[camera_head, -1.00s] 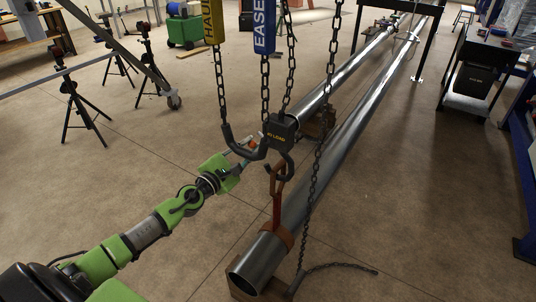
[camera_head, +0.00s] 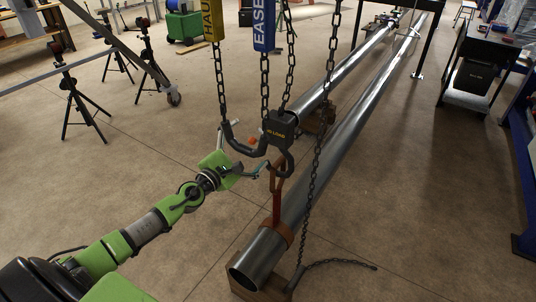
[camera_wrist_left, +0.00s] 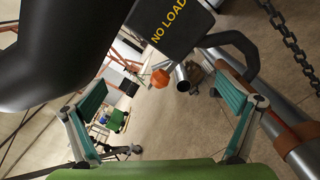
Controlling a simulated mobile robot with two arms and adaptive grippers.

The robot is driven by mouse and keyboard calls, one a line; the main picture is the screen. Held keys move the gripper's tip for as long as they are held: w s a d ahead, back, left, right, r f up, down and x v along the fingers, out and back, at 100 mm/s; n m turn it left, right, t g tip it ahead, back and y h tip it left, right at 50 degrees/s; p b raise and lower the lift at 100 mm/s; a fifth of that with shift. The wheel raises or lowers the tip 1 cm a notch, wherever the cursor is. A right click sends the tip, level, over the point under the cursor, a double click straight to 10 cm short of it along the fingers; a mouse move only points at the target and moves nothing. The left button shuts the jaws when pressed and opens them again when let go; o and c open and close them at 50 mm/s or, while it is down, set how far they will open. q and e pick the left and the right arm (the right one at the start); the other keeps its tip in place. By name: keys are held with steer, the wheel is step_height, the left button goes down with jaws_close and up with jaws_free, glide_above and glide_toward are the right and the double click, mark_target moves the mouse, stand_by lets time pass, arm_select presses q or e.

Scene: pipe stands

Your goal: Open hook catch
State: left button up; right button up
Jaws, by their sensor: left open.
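A dark hook block (camera_head: 280,128) marked "NO LOAD" hangs at the middle of the head view, with its dark hook (camera_head: 288,163) below. The block also fills the top of the left wrist view (camera_wrist_left: 172,25), with the curved hook (camera_wrist_left: 241,50) at its right. My left gripper (camera_head: 248,156) is open and empty just left of the hook. Its fingers (camera_wrist_left: 160,95) stand wide apart. My right gripper is out of view.
A brown sling (camera_head: 277,205) runs from the hook to a steel pipe (camera_head: 262,257). A larger dark hook (camera_head: 236,147) hangs left of the block. Loose chain (camera_head: 317,165) hangs close on the right. Tripods (camera_head: 75,105) stand at left.

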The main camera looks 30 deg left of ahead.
arm_select(q)
steer(key=s+b, duration=0.1)
steer(key=s, duration=0.8)
steer(key=shift+a, duration=0.35)
steer(key=shift+w, duration=0.1)
